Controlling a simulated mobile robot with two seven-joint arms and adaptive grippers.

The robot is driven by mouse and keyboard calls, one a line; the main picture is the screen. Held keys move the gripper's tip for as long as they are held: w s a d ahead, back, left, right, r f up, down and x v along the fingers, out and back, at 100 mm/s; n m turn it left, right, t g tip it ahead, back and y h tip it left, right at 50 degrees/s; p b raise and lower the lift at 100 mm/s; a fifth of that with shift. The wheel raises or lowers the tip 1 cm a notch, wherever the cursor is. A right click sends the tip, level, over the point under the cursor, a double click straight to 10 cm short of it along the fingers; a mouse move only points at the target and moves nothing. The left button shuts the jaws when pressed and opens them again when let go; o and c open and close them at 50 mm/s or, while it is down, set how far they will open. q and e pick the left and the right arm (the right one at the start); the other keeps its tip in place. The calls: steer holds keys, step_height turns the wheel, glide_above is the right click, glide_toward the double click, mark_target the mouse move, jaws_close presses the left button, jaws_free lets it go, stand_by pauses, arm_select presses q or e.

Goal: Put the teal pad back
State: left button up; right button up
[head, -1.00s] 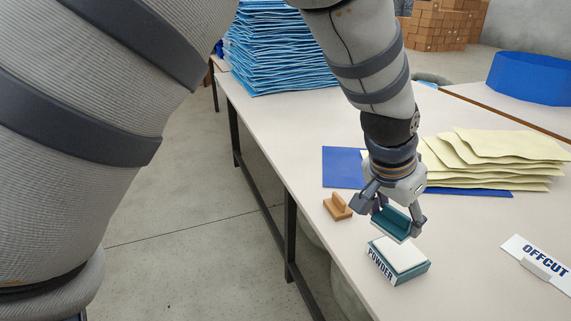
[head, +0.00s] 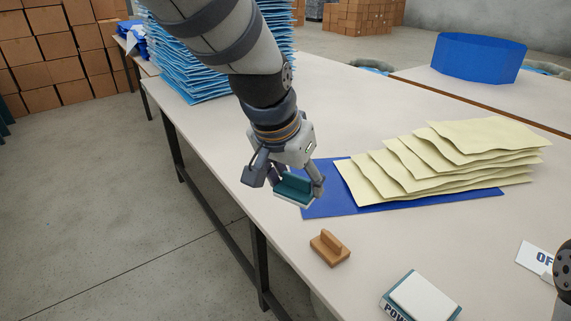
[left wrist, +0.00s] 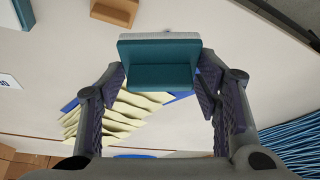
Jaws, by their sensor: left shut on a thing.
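My left gripper (head: 285,186) is shut on the teal pad (head: 294,190), a teal block with a ridge-like handle and a pale underside. The pad is near the left corner of the blue sheet, seemingly just above the table; the exact gap is unclear. In the left wrist view the pad (left wrist: 160,72) sits between the two fingers (left wrist: 162,85). The powder box (head: 425,296), teal with a white top and a "POWDER" label, stands at the front right, apart from the pad. My right gripper is not in view.
A wooden block with a handle (head: 330,248) lies between the pad and the powder box. Yellow sheets (head: 440,165) lie on the blue sheet (head: 335,205). An offcut sign (head: 536,257) is at right. A blue stack (head: 185,65) stands behind my left arm.

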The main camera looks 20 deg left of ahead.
arm_select(q)
steer(key=b, duration=0.2)
glide_above(282, 205)
steer(key=f, duration=0.9)
steer(key=shift+s+d+f, duration=0.1)
steer(key=shift+s+d, duration=0.15)
steer(key=shift+s, duration=0.15)
steer(key=shift+w+a+f+b, duration=0.1)
steer(key=shift+w+f+b, duration=0.15)
steer(key=shift+f, duration=0.75)
steer(key=shift+w+a+f+b, duration=0.1)
steer(key=shift+f+b, duration=0.1)
steer(key=shift+f, duration=0.8)
steer(key=o, duration=1.2)
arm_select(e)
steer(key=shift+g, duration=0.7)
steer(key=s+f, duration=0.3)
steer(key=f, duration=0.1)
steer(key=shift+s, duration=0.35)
arm_select(q)
steer(key=shift+r, duration=0.3)
steer(key=p+v, duration=0.2)
steer(key=v, duration=0.9)
steer(key=shift+s+r, duration=0.15)
steer(key=shift+r, duration=0.15)
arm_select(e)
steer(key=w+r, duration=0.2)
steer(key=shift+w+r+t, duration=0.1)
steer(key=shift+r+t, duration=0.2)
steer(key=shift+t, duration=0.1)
